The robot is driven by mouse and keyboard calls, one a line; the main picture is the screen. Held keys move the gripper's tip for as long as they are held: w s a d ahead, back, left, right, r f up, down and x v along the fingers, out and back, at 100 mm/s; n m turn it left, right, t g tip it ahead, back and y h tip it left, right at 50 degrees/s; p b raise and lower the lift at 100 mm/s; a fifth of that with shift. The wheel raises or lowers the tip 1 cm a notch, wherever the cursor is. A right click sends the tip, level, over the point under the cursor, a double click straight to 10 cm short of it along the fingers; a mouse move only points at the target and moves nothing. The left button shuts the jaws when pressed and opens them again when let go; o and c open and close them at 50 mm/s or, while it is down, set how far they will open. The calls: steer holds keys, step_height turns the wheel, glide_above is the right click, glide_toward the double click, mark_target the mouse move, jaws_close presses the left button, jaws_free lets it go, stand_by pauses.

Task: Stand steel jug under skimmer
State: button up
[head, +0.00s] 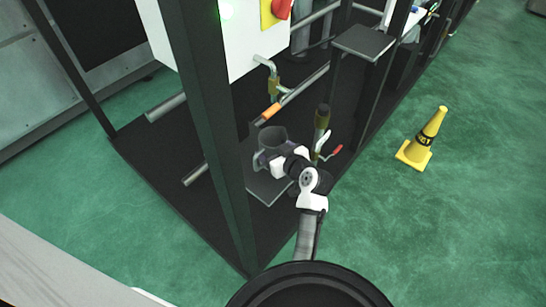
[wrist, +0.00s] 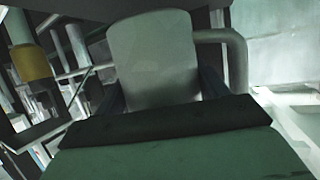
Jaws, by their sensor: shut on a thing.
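The steel jug (head: 271,136) is a grey cylinder with an open top, upright or nearly so, inside the dark frame of the skimmer (head: 207,100). My gripper (head: 265,160) is shut on the jug from its near side.
A dark post stands just left of the jug. A second brass fitting (head: 322,117) with a red-handled lever (head: 332,153) is close on the right. A white box (head: 220,35) with a red knob hangs above. A yellow cone (head: 424,140) stands on open green floor at right.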

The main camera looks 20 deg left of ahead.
steer(key=shift+f+p, duration=0.35)
steer(key=shift+f, duration=1.75)
steer(key=shift+f, duration=0.1)
steer(key=shift+f+b, duration=0.15)
steer(key=shift+b, duration=0.15)
steer(key=o, duration=1)
steer(key=shift+o, duration=0.2)
steer(key=shift+r, duration=0.2)
steer(key=shift+d+r+p, duration=0.1)
steer(key=shift+p, duration=0.2)
steer(key=b+v, duration=0.2)
steer(key=v, duration=0.9)
steer(key=shift+s+d+b, duration=0.3)
steer(key=shift+b, duration=0.1)
